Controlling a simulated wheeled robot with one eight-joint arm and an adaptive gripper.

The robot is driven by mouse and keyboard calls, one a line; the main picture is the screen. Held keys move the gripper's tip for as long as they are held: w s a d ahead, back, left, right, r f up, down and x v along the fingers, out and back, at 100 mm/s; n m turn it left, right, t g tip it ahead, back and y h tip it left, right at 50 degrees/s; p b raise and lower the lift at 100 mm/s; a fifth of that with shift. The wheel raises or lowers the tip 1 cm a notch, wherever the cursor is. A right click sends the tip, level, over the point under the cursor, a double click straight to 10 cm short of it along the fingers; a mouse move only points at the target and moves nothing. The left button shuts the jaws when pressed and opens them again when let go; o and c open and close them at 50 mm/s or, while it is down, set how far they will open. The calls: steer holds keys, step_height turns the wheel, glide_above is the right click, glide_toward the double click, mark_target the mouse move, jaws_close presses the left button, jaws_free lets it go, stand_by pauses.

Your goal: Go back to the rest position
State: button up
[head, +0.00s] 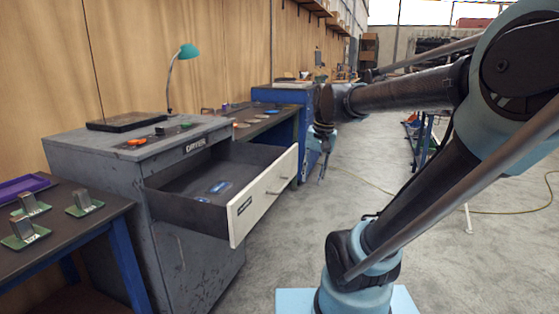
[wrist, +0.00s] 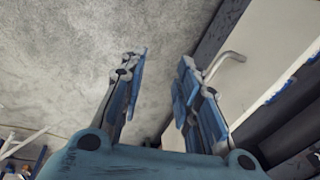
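My gripper (head: 323,165) hangs pointing down over the floor, just right of the open drawer's front in the head view. In the wrist view, my gripper (wrist: 160,80) is open, with bare floor showing between its two blue fingers. The fingers hold nothing. The pale drawer front (head: 262,197) and its metal handle (wrist: 226,62) are beside the right finger in the wrist view. I cannot tell how wide the gap to the handle is. My arm reaches in from the right side of the head view.
The grey cabinet (head: 190,250) has its dark drawer (head: 175,183) pulled out, with blue objects (head: 220,187) inside. A table (head: 85,215) with small green-based blocks stands at the left. A blue workbench (head: 285,95) is behind. Concrete floor (head: 300,225) is clear in front.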

steer(key=s+d+f+n, duration=0.1)
steer(key=s+d+f, duration=0.2)
steer(key=s+f, duration=0.2)
steer(key=s+d+f+n+h, duration=0.1)
steer(key=s+d+f+n, duration=0.1)
steer(key=s+d+f, duration=0.2)
step_height(320, 180, down, 5)
steer(key=shift+s+d+r+t, duration=0.1)
steer(key=shift+s+d+t, duration=0.25)
steer(key=shift+s, duration=0.9)
steer(key=shift+w+a+f, duration=0.1)
steer(key=shift+w+f, duration=0.1)
steer(key=shift+w, duration=0.25)
